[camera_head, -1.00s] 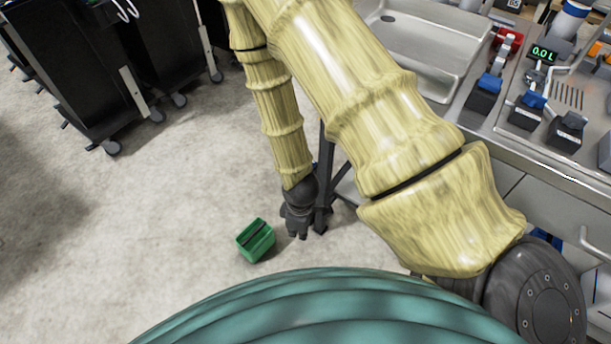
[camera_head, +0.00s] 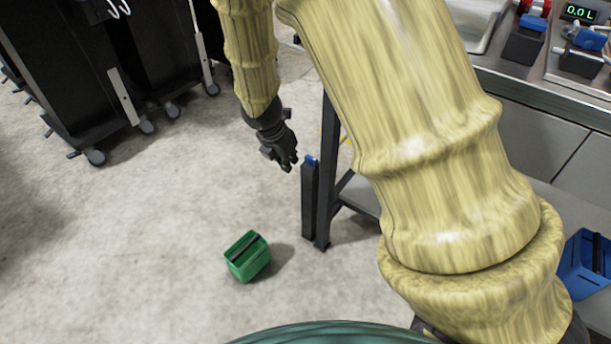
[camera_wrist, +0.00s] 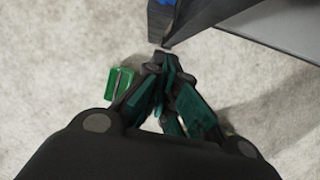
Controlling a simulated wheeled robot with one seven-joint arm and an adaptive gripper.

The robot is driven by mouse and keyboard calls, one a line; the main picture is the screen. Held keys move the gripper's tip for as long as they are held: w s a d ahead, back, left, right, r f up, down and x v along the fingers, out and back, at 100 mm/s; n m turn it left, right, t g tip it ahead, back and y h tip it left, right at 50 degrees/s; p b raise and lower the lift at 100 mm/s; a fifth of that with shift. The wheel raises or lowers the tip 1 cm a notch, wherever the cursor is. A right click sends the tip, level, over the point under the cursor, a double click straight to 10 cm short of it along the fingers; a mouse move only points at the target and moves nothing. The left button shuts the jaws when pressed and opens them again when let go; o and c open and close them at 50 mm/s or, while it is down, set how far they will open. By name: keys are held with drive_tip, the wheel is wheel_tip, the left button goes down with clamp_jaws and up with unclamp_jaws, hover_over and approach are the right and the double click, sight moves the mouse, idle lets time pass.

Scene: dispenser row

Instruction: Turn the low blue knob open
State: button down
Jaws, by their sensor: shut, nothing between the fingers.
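The low blue knob (camera_head: 311,160) sits on top of a short dark post (camera_head: 310,205) beside the table leg. A bit of its blue also shows at the top edge of the wrist view (camera_wrist: 167,3). My gripper (camera_head: 287,166) points down just left of the knob in the head view. Its fingers (camera_wrist: 162,62) are closed together and empty, near the post in the wrist view. I cannot tell whether they touch the knob.
A small green box (camera_head: 247,258) lies on the floor; it also shows in the wrist view (camera_wrist: 118,84). A table leg (camera_head: 327,150) stands right beside the post. A blue bin (camera_head: 586,265) is at right. Other blue knobs (camera_head: 591,39) are on the counter. Black cabinets (camera_head: 85,70) stand at left.

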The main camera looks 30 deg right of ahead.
sight(311, 160)
drive_tip(key=w+d+f+b, duration=0.1)
drive_tip(key=d+f+b, duration=0.1)
drive_tip(key=f, duration=0.1)
drive_tip(key=w+d+f+b, duration=0.1)
drive_tip(key=d+f+b, duration=0.1)
drive_tip(key=f, duration=0.1)
drive_tip(key=w+d+f+b, duration=0.1)
drive_tip(key=d+f+b, duration=0.1)
drive_tip(key=f, duration=0.1)
drive_tip(key=shift+d, duration=0.2)
drive_tip(key=shift+w+d+r+n+b, duration=0.15)
drive_tip(key=shift+w+d+n+b, duration=0.2)
drive_tip(key=shift+d, duration=0.25)
